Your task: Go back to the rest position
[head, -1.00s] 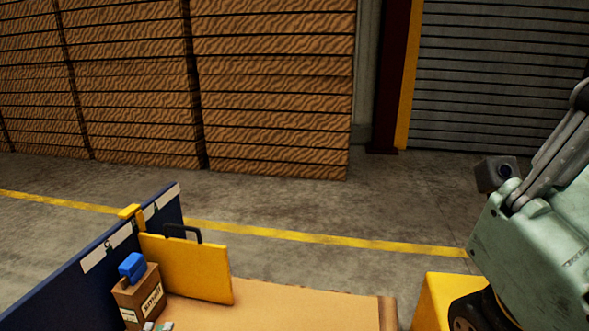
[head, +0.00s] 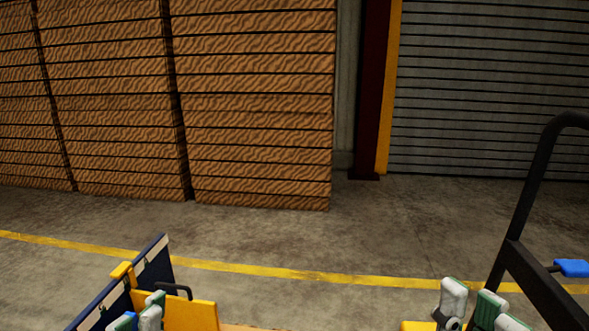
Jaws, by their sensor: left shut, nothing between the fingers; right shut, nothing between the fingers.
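My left gripper (head: 152,311) shows at the bottom left edge, in front of the yellow panel. Only its pale grey and green tips are in view, and they are shut with nothing held. My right gripper (head: 484,308) shows at the bottom right edge, also as pale grey and green pieces. It is shut and empty, beside a black bar. The rest of both arms is below the picture.
A dark blue board (head: 153,268) and a yellow panel (head: 192,314) with a black handle stand at the bottom left. A black tubular frame (head: 527,210) rises at the right, near a blue piece (head: 572,268). Stacked brown crates (head: 260,110) stand behind open concrete floor.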

